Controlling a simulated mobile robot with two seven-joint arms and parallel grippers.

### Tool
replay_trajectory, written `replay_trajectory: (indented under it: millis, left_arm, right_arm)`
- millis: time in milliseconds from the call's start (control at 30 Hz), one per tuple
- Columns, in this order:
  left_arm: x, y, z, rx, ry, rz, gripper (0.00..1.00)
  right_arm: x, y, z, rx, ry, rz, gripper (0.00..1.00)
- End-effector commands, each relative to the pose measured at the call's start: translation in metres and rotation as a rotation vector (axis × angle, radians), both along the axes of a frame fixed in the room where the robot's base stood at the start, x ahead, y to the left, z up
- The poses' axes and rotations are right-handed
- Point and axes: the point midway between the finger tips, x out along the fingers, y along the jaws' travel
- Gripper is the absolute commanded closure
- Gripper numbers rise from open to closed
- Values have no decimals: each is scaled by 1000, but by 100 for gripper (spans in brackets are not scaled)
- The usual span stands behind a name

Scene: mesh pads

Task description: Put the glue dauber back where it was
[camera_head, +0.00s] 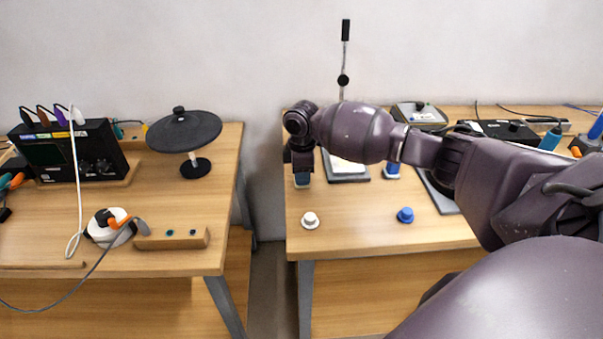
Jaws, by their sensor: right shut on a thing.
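My right gripper (301,160) is at the left end of the right-hand table, with its arm reaching in from the right. It points down and is shut. What it holds is mostly hidden by the gripper itself; I take it to be the glue dauber. A second blue and white jar (393,171) stands farther right, partly behind my arm. A white knobbed piece (310,220) and a blue one (405,215) sit near the front edge. My left gripper is not in view.
A pad with a tall lever (345,175) stands behind my forearm. A grey device (418,114) and a black box (498,130) are at the back. A gap separates this table from the left table (215,220), which holds a black disc stand (184,131) and a black instrument (70,155).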

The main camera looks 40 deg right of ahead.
Motion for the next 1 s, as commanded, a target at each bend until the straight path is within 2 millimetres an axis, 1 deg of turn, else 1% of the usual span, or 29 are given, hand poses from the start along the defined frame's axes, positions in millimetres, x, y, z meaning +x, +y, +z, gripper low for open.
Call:
replay_trajectory:
  millis: [167,300,333,467,500,733,833,933,1000]
  left_arm:
    - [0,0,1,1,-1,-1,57]
    - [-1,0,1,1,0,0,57]
    - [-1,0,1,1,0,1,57]
    - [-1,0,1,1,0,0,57]
    - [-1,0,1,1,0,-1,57]
    - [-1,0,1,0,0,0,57]
    - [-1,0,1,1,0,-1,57]
    - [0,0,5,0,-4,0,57]
    - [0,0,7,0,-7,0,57]
  right_arm:
    - [0,0,2,0,-2,0,91]
    - [0,0,-1,0,-1,-1,91]
    - [0,0,-1,0,-1,-1,66]
    - [0,0,-1,0,-1,-1,46]
    - [0,0,-1,0,-1,-1,43]
    - [0,0,-1,0,-1,-1,43]
    - [1,0,3,0,-2,-1,43]
    - [1,-1,14,0,-4,-1,43]
    - [1,-1,26,0,-6,-2,43]
